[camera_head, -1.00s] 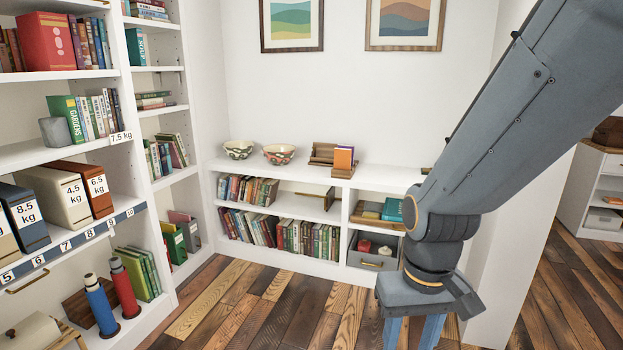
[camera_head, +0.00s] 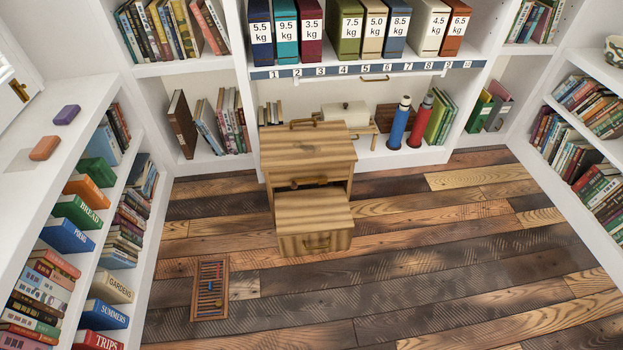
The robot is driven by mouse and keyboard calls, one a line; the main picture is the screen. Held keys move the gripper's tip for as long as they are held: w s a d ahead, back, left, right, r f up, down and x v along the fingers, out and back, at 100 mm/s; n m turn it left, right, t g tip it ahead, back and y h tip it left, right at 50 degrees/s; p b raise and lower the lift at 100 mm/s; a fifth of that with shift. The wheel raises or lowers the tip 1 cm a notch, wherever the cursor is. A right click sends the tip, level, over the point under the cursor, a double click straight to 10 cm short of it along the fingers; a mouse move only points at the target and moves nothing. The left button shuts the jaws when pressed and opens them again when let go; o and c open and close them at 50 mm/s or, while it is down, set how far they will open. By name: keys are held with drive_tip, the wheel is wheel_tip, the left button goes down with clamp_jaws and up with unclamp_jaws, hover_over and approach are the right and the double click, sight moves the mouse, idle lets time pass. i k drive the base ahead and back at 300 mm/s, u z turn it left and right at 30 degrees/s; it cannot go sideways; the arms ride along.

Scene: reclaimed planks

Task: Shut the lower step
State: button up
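A wooden step unit (camera_head: 309,155) stands on the plank floor in front of the back shelves. Its lower step (camera_head: 313,216) sticks out toward me like a pulled-out drawer, with a small handle (camera_head: 317,244) low on its front face. Another handle (camera_head: 309,182) sits on the upper part's front, above the lower step. A third handle (camera_head: 304,123) is at the back edge of the top. My gripper is outside this view, so its state does not show.
Shelves full of books (camera_head: 127,215) line the left, and more shelves (camera_head: 594,125) line the right. The floor (camera_head: 430,245) in front and to the right is clear.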

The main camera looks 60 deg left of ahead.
sight(317, 221)
drive_tip(key=u, duration=4.1)
drive_tip(key=k, duration=0.8)
drive_tip(key=z, duration=1.75)
drive_tip(key=i, duration=0.5)
